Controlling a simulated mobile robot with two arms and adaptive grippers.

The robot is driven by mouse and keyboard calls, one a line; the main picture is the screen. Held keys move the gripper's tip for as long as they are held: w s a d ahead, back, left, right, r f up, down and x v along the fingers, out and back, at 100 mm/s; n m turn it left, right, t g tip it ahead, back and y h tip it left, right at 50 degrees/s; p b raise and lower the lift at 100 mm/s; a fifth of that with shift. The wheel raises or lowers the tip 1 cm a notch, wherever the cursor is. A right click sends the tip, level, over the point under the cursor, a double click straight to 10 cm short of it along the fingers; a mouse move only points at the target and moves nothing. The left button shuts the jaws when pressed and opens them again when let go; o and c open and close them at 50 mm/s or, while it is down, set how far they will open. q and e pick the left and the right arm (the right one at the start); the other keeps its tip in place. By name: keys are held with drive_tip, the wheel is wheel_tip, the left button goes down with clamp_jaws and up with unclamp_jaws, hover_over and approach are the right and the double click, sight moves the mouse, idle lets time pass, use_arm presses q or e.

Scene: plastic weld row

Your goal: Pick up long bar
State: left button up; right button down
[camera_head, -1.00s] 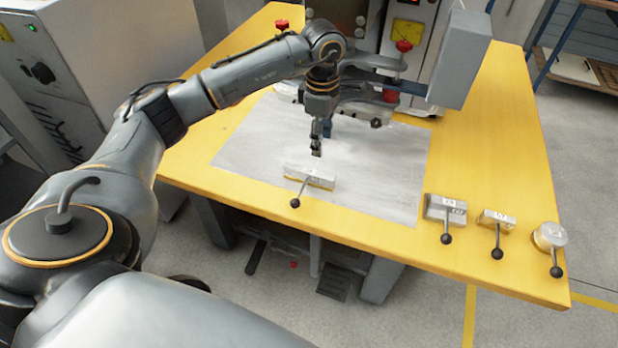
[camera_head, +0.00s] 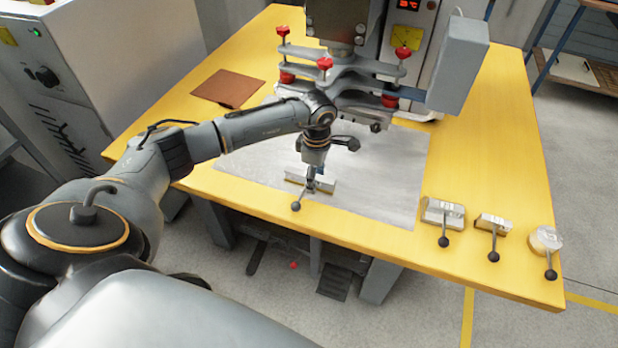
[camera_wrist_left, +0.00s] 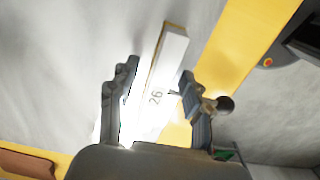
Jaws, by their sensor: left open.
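The long bar (camera_head: 327,187) is a pale metal bar with a yellowish edge, lying on the grey sheet near the table's front edge. A thin lever with a black ball knob sticks out from it toward the front. In the left wrist view the bar (camera_wrist_left: 165,75) bears the mark "26" and lies between the fingers. My left gripper (camera_head: 311,181) is open, pointing down right at the bar's middle. In the wrist view its fingers (camera_wrist_left: 160,70) stand on either side of the bar, with the knob beside the right finger. Whether they touch the bar cannot be told.
Two lever blocks, a larger (camera_head: 443,211) and a smaller (camera_head: 493,223), and a round lever piece (camera_head: 546,239) stand at the table's right front. The welding press (camera_head: 340,75) with red knobs stands behind. A brown sheet (camera_head: 228,88) lies at the back left.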

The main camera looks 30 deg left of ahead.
use_arm(q)
drive_tip(key=shift+f, duration=0.35)
clamp_jaws()
drive_tip(key=shift+r, duration=0.1)
drive_tip(key=shift+r, duration=0.1)
